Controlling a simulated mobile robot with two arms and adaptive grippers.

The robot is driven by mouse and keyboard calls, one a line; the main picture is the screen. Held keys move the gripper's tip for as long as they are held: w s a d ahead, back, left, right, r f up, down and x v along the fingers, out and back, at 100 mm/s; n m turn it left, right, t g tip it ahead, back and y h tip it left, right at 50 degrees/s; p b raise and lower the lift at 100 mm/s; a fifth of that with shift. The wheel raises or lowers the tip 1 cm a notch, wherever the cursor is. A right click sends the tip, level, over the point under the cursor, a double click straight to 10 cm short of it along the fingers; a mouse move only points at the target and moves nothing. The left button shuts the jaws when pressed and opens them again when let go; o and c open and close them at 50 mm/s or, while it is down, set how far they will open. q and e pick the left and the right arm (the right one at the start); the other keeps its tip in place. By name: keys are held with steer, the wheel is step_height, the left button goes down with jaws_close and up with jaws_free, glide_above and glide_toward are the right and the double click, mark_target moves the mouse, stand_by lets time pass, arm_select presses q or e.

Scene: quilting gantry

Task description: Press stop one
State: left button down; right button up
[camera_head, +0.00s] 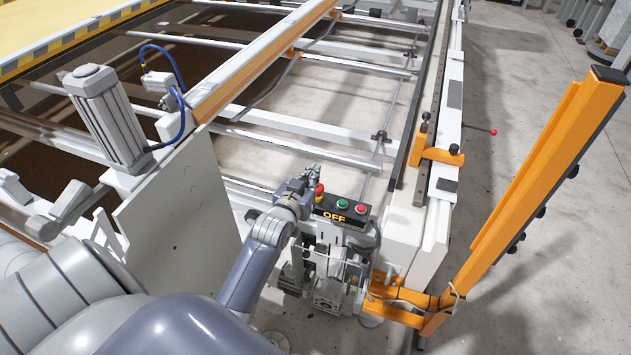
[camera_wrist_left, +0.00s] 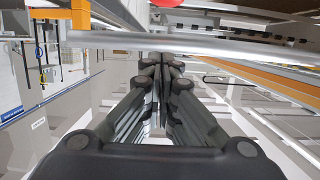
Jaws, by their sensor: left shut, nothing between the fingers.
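A small black control box (camera_head: 335,217) stands at the near end of the machine frame, with "OFF" in orange on its front. A red mushroom button (camera_head: 319,189) sits at its left end, a green button (camera_head: 342,204) in the middle and a flatter red button (camera_head: 361,209) at the right. My left gripper (camera_head: 312,172) is shut and empty, just behind and above the box's left end, close to the mushroom button; I cannot tell if they touch. In the left wrist view its closed fingertips (camera_wrist_left: 166,58) point ahead, and part of a red round thing (camera_wrist_left: 167,3) shows at the top edge.
White and orange gantry rails (camera_head: 255,80) cross behind the box. A grey motor (camera_head: 103,118) and a white panel (camera_head: 180,210) stand left. An orange post (camera_head: 535,190) leans at the right. The grey floor (camera_head: 520,60) beyond is mostly open.

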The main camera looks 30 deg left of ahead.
arm_select(q)
steer(key=x, duration=0.2)
steer(key=shift+w+f, duration=0.2)
steer(key=shift+f, duration=0.05)
step_height(320, 180, down, 2)
steer(key=shift+f, duration=0.2)
steer(key=shift+s+f, duration=0.1)
steer(key=shift+f, duration=0.45)
steer(key=shift+f, duration=0.1)
step_height(320, 180, down, 2)
